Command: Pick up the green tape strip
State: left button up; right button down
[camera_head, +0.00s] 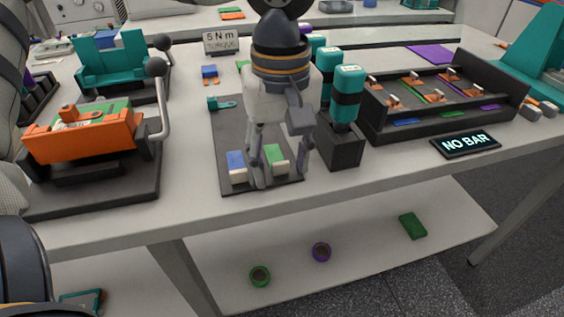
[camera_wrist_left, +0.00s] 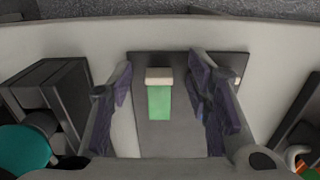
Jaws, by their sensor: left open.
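The green tape strip (camera_head: 272,153) lies on a dark mat (camera_head: 229,130) near the table's front edge, with a pale block at its near end. In the left wrist view the green strip (camera_wrist_left: 159,102) and its pale end lie between the fingers. My left gripper (camera_head: 281,176) is open and points down over the strip, one finger on each side; the left wrist view also shows the gripper (camera_wrist_left: 162,77) empty. I cannot tell the exact height of the fingertips above the mat. My right gripper is not in view.
A blue strip (camera_head: 235,160) lies just left of the green one, close to a finger. A dark holder with teal-capped tools (camera_head: 342,152) stands close on the right. An orange fixture (camera_head: 85,142) is at left, a dark tray (camera_head: 443,121) at right.

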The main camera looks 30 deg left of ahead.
pick_arm(q)
jog(key=c, duration=0.8)
jog(key=shift+r, duration=0.15)
